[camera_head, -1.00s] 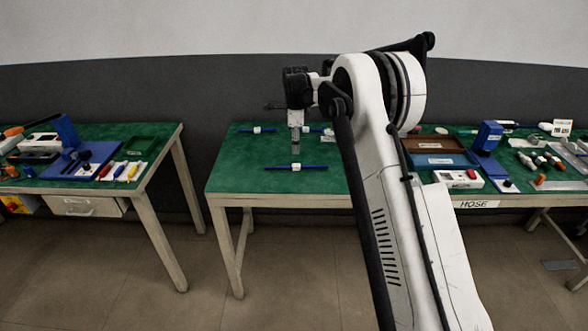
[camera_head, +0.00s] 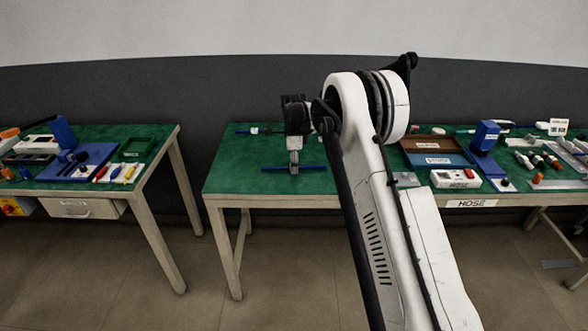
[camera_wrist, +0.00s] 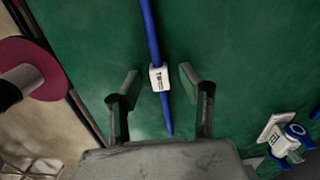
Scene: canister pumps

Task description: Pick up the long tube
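A long thin blue tube (camera_wrist: 150,30) with a white label (camera_wrist: 158,77) around its middle lies on the green table top. In the wrist view it runs from the top edge down between the two fingers of my gripper (camera_wrist: 160,88). The fingers are open, one on each side of the tube, with a visible gap on both sides. In the head view my gripper (camera_head: 294,167) is over the middle of this tube (camera_head: 312,168) and hides its label. How far the fingertips are above the table is hard to tell.
Another blue tube with a white label (camera_head: 255,130) lies farther back on the same table (camera_head: 230,178). A brown and blue tray (camera_head: 415,151), a white device (camera_head: 456,178) and several small parts are on the right. A separate table (camera_head: 150,150) stands at the left.

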